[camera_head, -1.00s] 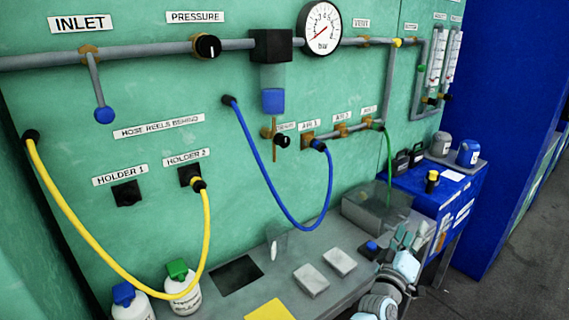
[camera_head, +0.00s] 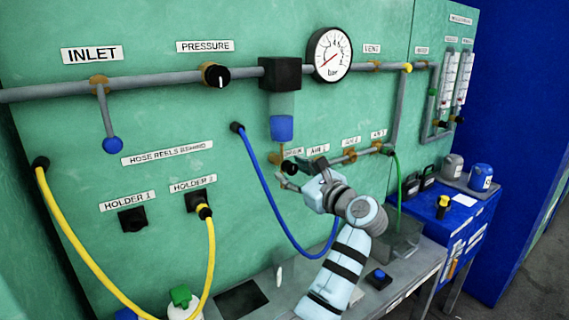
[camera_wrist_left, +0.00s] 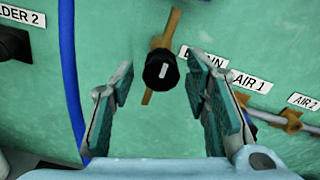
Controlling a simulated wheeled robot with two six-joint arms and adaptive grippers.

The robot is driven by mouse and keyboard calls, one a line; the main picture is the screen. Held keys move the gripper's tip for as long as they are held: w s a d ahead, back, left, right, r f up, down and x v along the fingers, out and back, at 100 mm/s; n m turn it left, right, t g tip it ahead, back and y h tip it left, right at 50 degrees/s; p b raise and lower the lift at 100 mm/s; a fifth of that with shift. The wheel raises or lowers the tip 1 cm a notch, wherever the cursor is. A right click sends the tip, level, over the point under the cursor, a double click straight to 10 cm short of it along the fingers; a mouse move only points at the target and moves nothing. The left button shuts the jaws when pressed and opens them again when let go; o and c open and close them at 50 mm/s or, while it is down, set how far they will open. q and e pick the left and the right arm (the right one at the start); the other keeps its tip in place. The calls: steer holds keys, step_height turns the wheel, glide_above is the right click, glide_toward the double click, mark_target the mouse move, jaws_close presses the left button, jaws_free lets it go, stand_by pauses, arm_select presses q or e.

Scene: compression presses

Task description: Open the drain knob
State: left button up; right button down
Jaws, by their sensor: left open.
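The drain knob (camera_wrist_left: 161,70) is a black round knob with a white mark, on a brass fitting beside the label "DRAIN" (camera_wrist_left: 202,58). In the left wrist view it sits ahead of and between the fingers of my left gripper (camera_wrist_left: 160,105), which is open and empty and apart from it. In the head view my left gripper (camera_head: 290,178) is at the panel just below the drain knob (camera_head: 289,168), partly covering it. The drain fitting hangs under the filter bowl with a blue base (camera_head: 282,128). My right gripper is not in view.
A blue hose (camera_head: 262,188) hangs left of the gripper. The AIR outlets (camera_head: 350,154) are close on the right. A pressure gauge (camera_head: 332,54) and pipe run above. A grey bench (camera_head: 262,315) and a blue cabinet (camera_head: 450,215) stand below and right.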

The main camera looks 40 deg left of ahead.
arm_select(q)
steer(key=shift+w+a, duration=0.25)
steer(key=shift+a, duration=0.45)
steer(key=shift+d, duration=0.15)
steer(key=shift+c, duration=1)
steer(key=shift+s, duration=0.1)
jaws_close()
steer(key=shift+r, duration=0.1)
